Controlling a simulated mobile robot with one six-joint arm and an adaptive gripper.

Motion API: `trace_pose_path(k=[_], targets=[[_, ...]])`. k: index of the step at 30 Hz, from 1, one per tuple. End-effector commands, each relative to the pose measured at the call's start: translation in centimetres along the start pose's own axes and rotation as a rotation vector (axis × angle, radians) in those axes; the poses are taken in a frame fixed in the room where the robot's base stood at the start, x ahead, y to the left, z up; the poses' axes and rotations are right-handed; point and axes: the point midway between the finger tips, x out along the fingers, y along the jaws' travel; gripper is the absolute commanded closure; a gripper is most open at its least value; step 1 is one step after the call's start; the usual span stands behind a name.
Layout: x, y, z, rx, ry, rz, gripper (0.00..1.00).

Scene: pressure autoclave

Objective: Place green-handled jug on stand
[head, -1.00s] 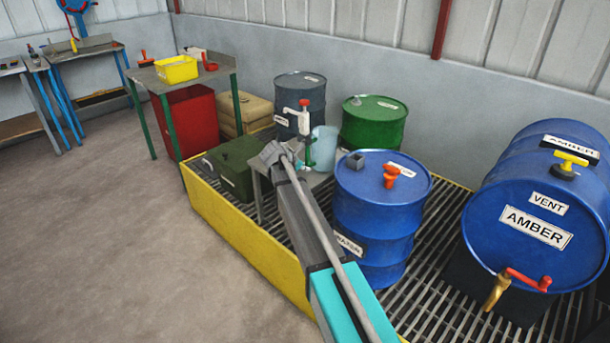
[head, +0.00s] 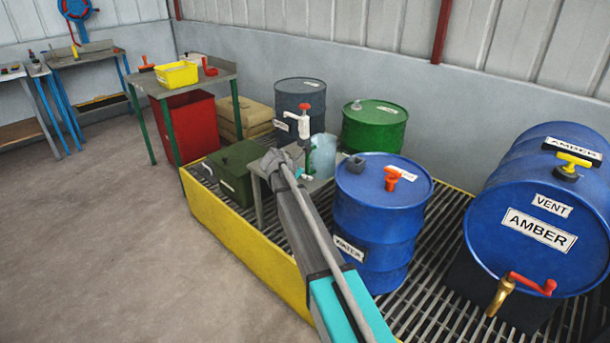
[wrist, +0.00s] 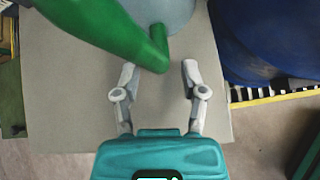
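The pale blue jug (head: 323,155) is upright over the small grey stand (head: 318,185), between the drums, and appears to rest on its top. My arm partly hides the jug and stand in the head view. In the wrist view the jug's green handle (wrist: 125,35) crosses the upper left, with the pale jug body (wrist: 165,12) behind it. My gripper (wrist: 160,70) is open and empty, its fingertips apart just short of the handle's lower end. The grey stand top (wrist: 70,105) lies below the gripper.
A blue drum (head: 385,225) stands close right of the stand. A white pump with a red top (head: 304,122) rises by the jug. Grey drum (head: 290,95) and green drum (head: 375,127) are behind. A green box (head: 232,170) is left; a yellow rim (head: 245,250) edges the grating.

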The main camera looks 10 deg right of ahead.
Motion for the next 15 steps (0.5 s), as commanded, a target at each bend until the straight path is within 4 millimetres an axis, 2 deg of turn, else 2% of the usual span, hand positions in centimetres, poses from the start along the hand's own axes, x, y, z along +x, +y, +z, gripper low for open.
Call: trace_pose_path(k=[10, 15], targets=[[-0.1, 0.1, 0.1, 0.0, 0.0, 0.0, 0.45], [-1.0, 0.1, 0.2, 0.0, 0.0, 0.001, 0.45]])
